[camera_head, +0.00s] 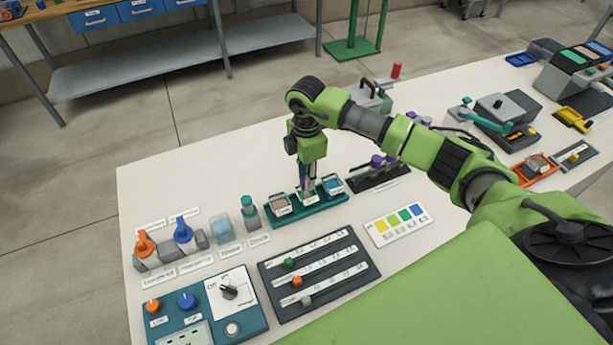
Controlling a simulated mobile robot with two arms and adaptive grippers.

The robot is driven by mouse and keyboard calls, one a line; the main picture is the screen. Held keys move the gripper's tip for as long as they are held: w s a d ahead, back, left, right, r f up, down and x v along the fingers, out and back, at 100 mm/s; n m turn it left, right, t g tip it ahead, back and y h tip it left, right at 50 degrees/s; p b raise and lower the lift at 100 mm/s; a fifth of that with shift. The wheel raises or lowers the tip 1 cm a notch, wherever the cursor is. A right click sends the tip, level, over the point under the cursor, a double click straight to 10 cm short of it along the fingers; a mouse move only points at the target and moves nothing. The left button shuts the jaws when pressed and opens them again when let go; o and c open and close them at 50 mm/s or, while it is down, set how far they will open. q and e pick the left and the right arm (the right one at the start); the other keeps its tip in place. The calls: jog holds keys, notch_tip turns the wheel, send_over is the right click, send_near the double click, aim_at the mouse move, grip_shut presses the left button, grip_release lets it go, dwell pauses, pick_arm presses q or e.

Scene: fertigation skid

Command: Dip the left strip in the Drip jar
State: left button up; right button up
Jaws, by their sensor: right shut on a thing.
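My right gripper (305,183) points down over a green tray (300,220) of small jars. It is shut on a thin piece with a purple part, likely a strip, mostly hidden by the fingers. Its low end is at the middle jar (308,197); I cannot tell whether it is inside. A jar with brownish contents (281,203) stands to the left, and a jar with a blue top (332,184) to the right. The jar labels are too small to read. A dark rack (385,178) with purple-topped pieces stands right of the tray, partly behind my arm. My left gripper is not in view.
A colour card (396,226) lies in front of the rack. A dark board with sliders (318,273) and a teal control panel (208,308) lie nearer. Orange (145,246) and blue (184,233) valves stand at the left. The table's back left (190,175) is clear.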

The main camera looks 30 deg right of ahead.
jog(key=shift+r+p, duration=2.3)
jog(key=shift+r, duration=1.05)
